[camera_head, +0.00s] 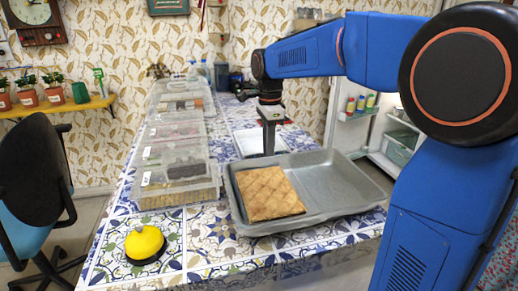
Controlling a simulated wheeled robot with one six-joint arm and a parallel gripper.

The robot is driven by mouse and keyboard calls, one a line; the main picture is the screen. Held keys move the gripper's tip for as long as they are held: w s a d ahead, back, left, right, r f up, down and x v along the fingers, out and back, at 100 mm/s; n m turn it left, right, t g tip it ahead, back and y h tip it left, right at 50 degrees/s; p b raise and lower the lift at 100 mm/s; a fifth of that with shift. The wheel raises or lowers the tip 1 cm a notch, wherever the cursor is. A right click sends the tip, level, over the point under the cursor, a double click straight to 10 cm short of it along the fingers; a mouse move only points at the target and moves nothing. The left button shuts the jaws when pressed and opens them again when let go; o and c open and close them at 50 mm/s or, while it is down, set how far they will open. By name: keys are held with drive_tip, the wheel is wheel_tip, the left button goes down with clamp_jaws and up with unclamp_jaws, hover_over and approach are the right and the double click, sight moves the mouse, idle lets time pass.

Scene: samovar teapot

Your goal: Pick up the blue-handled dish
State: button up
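I see no dish with a clearly blue handle. A large grey tray (345,185) lies on the patterned table, with a square, golden-brown, cross-scored slab (268,193) in its left half. Behind the tray lies a shallow white tray or dish (247,143), partly hidden by my gripper. My gripper (269,150) points down from the blue arm, in front of the white dish and by the back edge of the grey tray. Its fingertips are small and dark, and I cannot tell whether they are apart or hold anything.
Several clear lidded containers (178,150) line the table's left side. A yellow dome-shaped bell (145,243) stands at the front left. Dark jars and bottles stand at the back. A black chair (30,165) is at the left, and an open fridge (360,115) at the right. The front table edge is clear.

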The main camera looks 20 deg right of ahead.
drive_tip(key=shift+f, duration=1.45)
clamp_jaws()
